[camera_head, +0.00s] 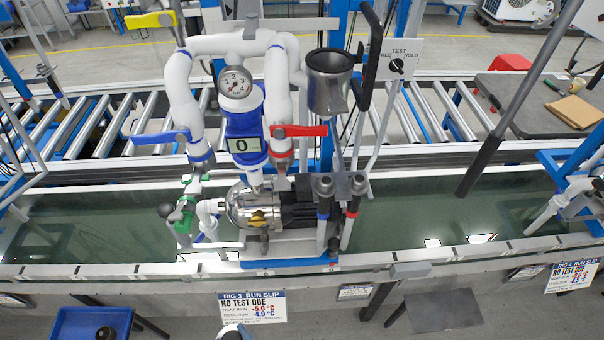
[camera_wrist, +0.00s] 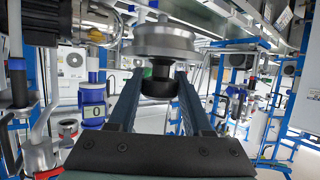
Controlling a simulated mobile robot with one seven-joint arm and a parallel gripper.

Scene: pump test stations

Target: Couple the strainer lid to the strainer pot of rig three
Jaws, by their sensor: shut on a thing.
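In the wrist view my gripper (camera_wrist: 160,82) is shut on the black knob of a round metal lid (camera_wrist: 165,38), which I take for the strainer lid. The lid's wide disc sits just beyond the fingertips, clear of any pot. In the head view an open-topped steel cup (camera_head: 330,85) stands at the upper right of rig three; it may be the strainer pot, but I cannot be sure. Its mouth faces up and looks uncovered. I cannot make out my gripper or the lid in the head view.
A black handle (camera_head: 370,60) rises close beside the cup. A blue bin (camera_head: 65,322) is at lower left.

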